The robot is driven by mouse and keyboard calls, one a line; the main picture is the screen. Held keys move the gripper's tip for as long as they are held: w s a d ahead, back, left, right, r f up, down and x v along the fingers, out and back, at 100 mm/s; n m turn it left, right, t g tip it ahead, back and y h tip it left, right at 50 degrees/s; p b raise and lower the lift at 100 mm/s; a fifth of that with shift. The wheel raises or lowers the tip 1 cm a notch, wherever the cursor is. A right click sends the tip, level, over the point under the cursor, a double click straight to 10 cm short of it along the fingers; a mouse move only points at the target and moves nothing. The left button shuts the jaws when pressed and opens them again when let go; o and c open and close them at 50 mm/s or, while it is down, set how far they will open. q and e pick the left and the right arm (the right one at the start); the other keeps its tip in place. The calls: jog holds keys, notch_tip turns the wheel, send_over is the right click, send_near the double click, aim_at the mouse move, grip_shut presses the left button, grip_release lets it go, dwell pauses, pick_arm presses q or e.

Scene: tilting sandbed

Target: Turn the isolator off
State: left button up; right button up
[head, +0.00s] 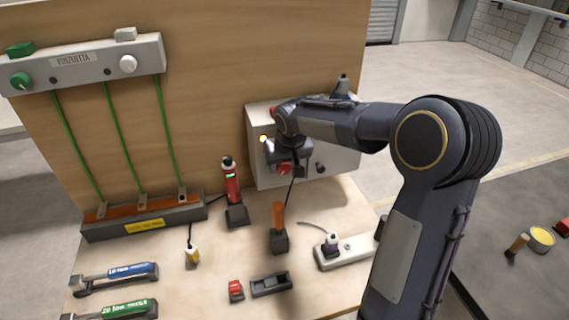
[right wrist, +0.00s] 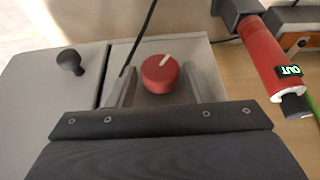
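The isolator looks to be the red round knob (right wrist: 160,73) with a white pointer mark, on the front of a light grey box (head: 337,163). In the right wrist view the mark points up and slightly right. The knob also shows in the head view (head: 284,169), just below my gripper. My right gripper (right wrist: 159,80) is open, with one finger on each side of the knob and a visible gap to it on both sides. In the head view the right gripper (head: 287,157) is at the box front, partly hidden by its own wrist. My left gripper is not in view.
A black knob (head: 320,168) sits on the box, right of the red one. A red tool (head: 231,182) stands left of the box. An orange-handled tool (head: 278,220) and a power strip (head: 346,251) are on the bench in front. A wooden panel rises behind.

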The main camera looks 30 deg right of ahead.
jog(key=c, duration=0.6)
jog(key=shift+c, duration=0.2)
jog(key=shift+a, duration=0.1)
jog(key=h+b, duration=0.2)
jog(key=shift+w+a+f+n+h, duration=0.1)
jog(key=shift+a+f+n+h, duration=0.05)
jog(key=shift+a+n+h, duration=0.15)
jog(key=h+b, duration=0.2)
jog(key=g+h+b, duration=0.1)
jog(key=h, duration=0.1)
jog(key=shift+w+a+f+n, duration=0.1)
jog(key=shift+a+f+n, duration=0.1)
jog(key=shift+a+n, duration=0.15)
jog(key=n+h+b, duration=0.1)
jog(key=h+b, duration=0.1)
jog(key=h, duration=0.1)
jog(key=shift+a+f+b, duration=0.1)
jog(key=shift+f+b, duration=0.05)
jog(key=shift+b, duration=0.2)
jog(key=shift+f+n+h+b, duration=0.1)
jog(key=shift+n+h+b, duration=0.25)
jog(key=shift+h+b, duration=1)
jog(key=shift+g+h+p, duration=0.3)
jog(key=shift+h+p, duration=0.05)
jog(key=shift+h, duration=0.1)
jog(key=o, duration=1)
jog(key=shift+c, duration=0.2)
